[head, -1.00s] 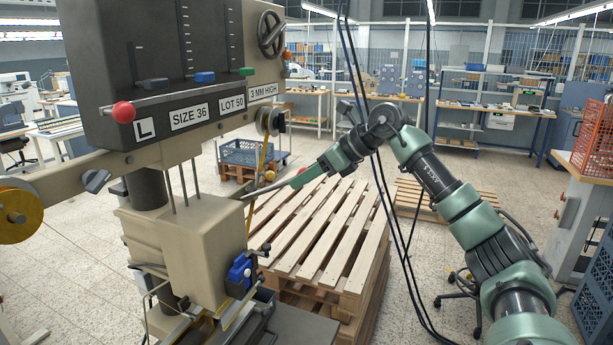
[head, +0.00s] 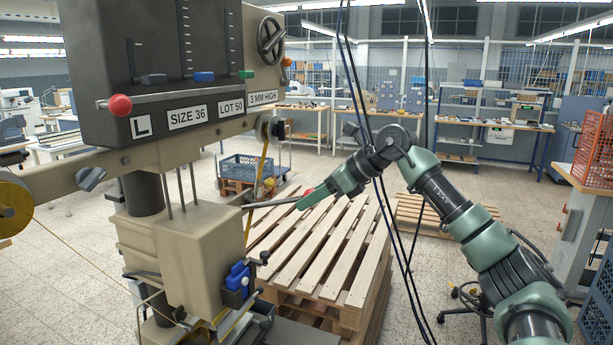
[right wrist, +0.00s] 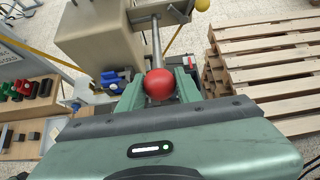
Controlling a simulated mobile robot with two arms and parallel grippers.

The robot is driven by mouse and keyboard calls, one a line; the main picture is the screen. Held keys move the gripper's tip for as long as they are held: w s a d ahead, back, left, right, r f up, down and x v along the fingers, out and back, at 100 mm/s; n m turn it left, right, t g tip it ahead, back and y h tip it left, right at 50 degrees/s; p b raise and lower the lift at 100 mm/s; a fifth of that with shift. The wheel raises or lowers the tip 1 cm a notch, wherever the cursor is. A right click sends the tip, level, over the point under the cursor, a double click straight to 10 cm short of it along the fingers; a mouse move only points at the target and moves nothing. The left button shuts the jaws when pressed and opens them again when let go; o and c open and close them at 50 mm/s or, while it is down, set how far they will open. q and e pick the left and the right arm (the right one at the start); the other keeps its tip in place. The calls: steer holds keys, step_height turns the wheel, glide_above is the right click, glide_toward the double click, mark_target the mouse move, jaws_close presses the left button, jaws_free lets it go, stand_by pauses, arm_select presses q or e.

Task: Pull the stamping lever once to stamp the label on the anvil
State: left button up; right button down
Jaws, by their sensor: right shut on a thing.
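The beige stamping press (head: 190,255) stands at the left in the head view. Its lever is a grey rod (head: 268,204) sticking out to the right with a red ball end (head: 308,191). My right gripper (head: 304,201) is shut on the lever at the ball end. In the right wrist view the red ball (right wrist: 160,86) sits between the fingers of my right gripper (right wrist: 160,78), and the rod (right wrist: 156,42) runs away from it to the press. The anvil area is low under the press head, and I cannot make out the label. My left gripper is not in view.
Stacked wooden pallets (head: 325,245) stand close behind and below the lever. Dark cables (head: 385,190) hang in front of my right arm. A blue clamp part (head: 238,276) sits on the press side.

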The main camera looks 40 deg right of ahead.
steer(key=shift+f, duration=0.2)
steer(key=f+b, duration=0.3)
steer(key=shift+s+d, duration=0.15)
steer(key=shift+s, duration=0.25)
steer(key=shift+f, duration=0.2)
steer(key=shift+s+f+b, duration=0.2)
steer(key=shift+f+b, duration=1.15)
steer(key=shift+f, duration=0.25)
